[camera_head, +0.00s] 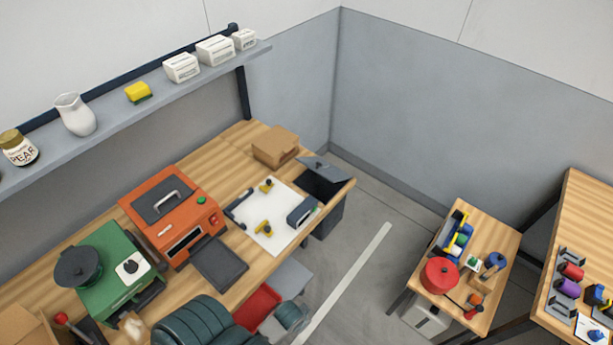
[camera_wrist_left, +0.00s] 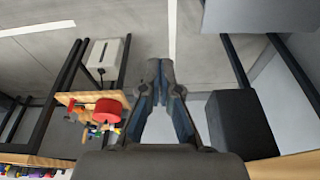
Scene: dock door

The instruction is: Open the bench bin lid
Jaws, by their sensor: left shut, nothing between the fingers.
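The dark grey bench bin (camera_head: 330,218) is set at the far right end of the wooden bench. Its grey lid (camera_head: 328,169) stands raised at a slant over a dark opening. A dark box that looks like the bin (camera_wrist_left: 240,124) also shows in the left wrist view, right of the fingers. My left gripper (camera_wrist_left: 162,72) has its fingertips together and empty, apart from that box. I cannot make out its fingers in the head view. My right gripper is in neither view.
The bench holds a cardboard box (camera_head: 275,146), a white mat (camera_head: 270,222) with small parts, an orange machine (camera_head: 172,216) and a green machine (camera_head: 112,268). A small table (camera_head: 499,235) with a red pot (camera_head: 440,275) stands right. Open floor lies between.

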